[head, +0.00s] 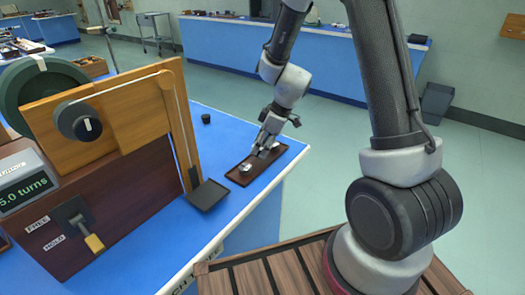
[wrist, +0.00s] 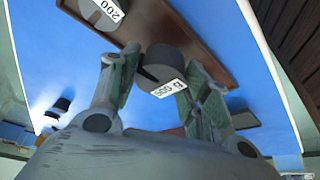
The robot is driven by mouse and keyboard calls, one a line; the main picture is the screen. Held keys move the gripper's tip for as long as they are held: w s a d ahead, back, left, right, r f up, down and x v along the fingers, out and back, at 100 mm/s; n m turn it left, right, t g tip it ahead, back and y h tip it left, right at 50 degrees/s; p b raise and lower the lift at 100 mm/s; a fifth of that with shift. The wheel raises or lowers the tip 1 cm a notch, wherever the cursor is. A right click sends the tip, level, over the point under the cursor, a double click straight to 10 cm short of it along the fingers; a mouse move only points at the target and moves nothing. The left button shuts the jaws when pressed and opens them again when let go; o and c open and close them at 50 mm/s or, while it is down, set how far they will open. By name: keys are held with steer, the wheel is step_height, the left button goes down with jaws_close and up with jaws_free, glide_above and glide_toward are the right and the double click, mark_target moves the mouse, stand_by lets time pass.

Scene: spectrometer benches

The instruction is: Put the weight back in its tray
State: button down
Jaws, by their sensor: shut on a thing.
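The 500 g weight (wrist: 166,66) is a dark grey cylinder with a white label and a slot. In the wrist view it sits between the two fingers of my gripper (wrist: 160,72), which is shut on it. The brown tray (wrist: 195,32) lies just beyond it; I cannot tell whether the weight touches the tray. A 200 weight (wrist: 100,12) is in the tray. My fingers mostly hide the held weight there.
A small black object (head: 206,118) is behind on the bench (head: 232,212).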

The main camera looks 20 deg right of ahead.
steer(key=shift+f, duration=1.15)
steer(key=shift+f, duration=0.1)
steer(key=c, duration=0.7)
jaws_free()
steer(key=s+d+r+m, duration=0.1)
steer(key=s+d+r, duration=0.25)
steer(key=r, duration=0.35)
steer(key=s+d+r+m+t+h, duration=0.1)
steer(key=s+d+r+m, duration=0.1)
steer(key=s+r, duration=0.35)
steer(key=s+d+r+m, duration=0.1)
steer(key=s+d+r, duration=0.1)
steer(key=r, duration=0.7)
steer(key=s+d+r+m+h, duration=0.1)
steer(key=s+d+r+m, duration=0.1)
steer(key=s, duration=0.3)
steer(key=s+d+r+m+h, duration=0.1)
steer(key=s+d+r+m, duration=0.1)
steer(key=s, duration=0.3)
steer(key=s+d+r+m+t+h, duration=0.1)
steer(key=s+d+r+m, duration=0.1)
steer(key=s+d+m, duration=0.1)
steer(key=shift+s+m, duration=0.8)
steer(key=shift+s, duration=0.35)
steer(key=shift+a, duration=0.1)
